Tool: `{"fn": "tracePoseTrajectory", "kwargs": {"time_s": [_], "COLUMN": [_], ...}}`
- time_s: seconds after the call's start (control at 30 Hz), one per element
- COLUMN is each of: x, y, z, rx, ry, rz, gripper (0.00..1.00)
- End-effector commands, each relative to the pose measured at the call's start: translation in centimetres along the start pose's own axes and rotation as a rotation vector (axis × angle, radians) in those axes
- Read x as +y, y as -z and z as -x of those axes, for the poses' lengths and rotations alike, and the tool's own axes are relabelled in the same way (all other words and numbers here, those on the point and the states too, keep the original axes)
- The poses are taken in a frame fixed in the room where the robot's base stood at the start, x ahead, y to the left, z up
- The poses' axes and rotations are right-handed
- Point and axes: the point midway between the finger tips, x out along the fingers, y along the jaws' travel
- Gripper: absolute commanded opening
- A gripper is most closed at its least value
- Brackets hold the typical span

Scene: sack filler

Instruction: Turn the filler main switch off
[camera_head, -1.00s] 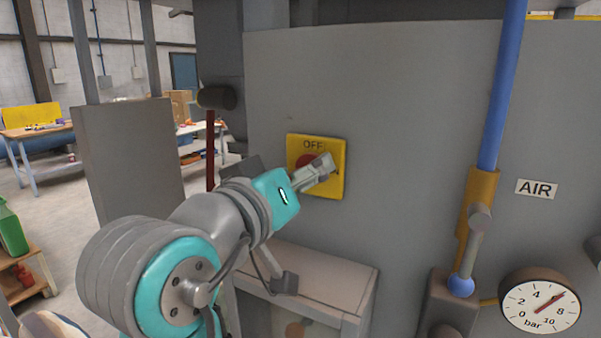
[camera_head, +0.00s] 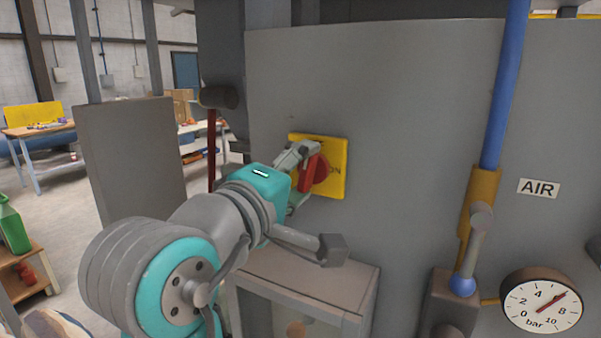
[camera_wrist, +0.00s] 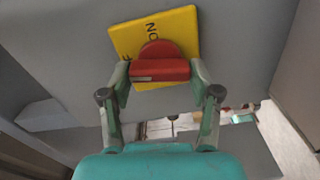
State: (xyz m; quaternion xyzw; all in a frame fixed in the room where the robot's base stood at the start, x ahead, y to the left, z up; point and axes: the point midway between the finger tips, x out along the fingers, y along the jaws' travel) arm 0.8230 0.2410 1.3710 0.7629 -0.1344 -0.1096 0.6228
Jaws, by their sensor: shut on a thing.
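The filler main switch is a red rotary knob (camera_head: 320,172) with a raised bar handle on a yellow plate (camera_head: 336,147), fixed to the grey machine wall. ON shows at the plate's right. The OFF mark at the top is mostly hidden behind my gripper. My gripper (camera_head: 303,168) is shut on the bar handle, which stands roughly upright with a slight tilt. In the wrist view, the two fingers hold the red handle (camera_wrist: 160,72) at its two ends, and the yellow plate (camera_wrist: 180,25) lies behind it with ON readable.
A blue pipe (camera_head: 503,90), a valve lever (camera_head: 474,250), an AIR label (camera_head: 538,188) and a pressure gauge (camera_head: 542,300) are on the right. A grey cabinet (camera_head: 310,268) stands below the switch. A grey panel (camera_head: 130,155) stands at left.

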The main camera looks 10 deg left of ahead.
Motion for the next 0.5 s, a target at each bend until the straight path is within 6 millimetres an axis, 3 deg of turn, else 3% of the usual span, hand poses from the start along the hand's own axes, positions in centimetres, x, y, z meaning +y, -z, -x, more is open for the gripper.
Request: {"fn": "tracePoseTrajectory", "kwargs": {"time_s": [0.5], "x": [-0.17], "y": [0.05], "z": [0.02], "rx": [0.001], "ry": [0.002], "rz": [0.208], "gripper": [0.28]}}
